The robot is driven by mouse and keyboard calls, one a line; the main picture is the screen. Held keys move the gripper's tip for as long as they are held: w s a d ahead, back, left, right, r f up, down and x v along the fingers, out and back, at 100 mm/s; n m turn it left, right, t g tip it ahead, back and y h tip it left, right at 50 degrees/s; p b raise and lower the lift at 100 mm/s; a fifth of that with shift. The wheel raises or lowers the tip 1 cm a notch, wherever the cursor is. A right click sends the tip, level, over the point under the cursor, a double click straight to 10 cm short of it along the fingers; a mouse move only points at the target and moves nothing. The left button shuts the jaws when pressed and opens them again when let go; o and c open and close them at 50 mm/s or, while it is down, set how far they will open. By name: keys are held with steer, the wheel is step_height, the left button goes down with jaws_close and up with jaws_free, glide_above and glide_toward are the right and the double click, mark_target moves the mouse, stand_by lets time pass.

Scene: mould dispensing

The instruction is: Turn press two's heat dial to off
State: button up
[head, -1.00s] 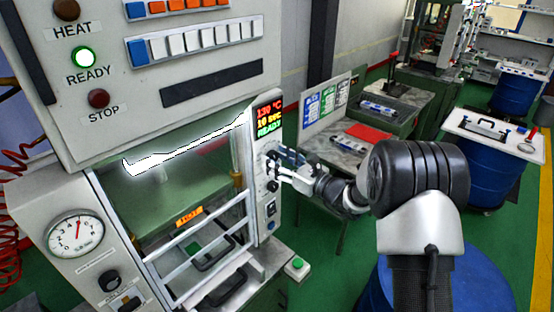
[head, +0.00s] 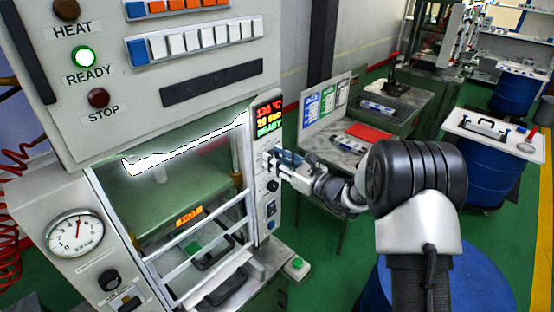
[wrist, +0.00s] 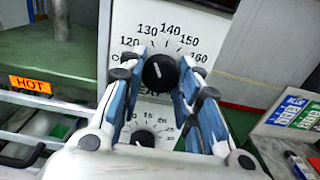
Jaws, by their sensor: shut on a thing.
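Press two's heat dial (wrist: 158,73) is a round black knob with a white pointer mark on a white temperature scale. The mark tilts up and left, roughly toward 130. My gripper (wrist: 163,62) is shut on the dial, with one blue-padded finger on each side; it also shows in the head view (head: 272,157) at the narrow control panel (head: 268,200) right of the press window. The gripper hides the dial in the head view. A second black dial (wrist: 144,140) with a smaller scale sits below, between the fingers in the wrist view.
A lit display (head: 268,117) is just above my gripper. The green READY lamp (head: 85,57) is lit. A barred guard (head: 200,250) and an orange HOT sign (head: 189,216) are left of the panel. A side table (head: 350,152) stands to the right.

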steer(key=shift+f+n+b, duration=0.1)
steer(key=shift+n+b, duration=0.2)
steer(key=shift+b, duration=0.4)
steer(key=n+b, duration=1.1)
steer(key=b, duration=0.9)
steer(key=shift+d, duration=0.1)
steer(key=shift+r+n, duration=0.2)
steer(key=shift+n, duration=0.1)
steer(key=o, duration=1.1)
steer(key=shift+c, duration=0.2)
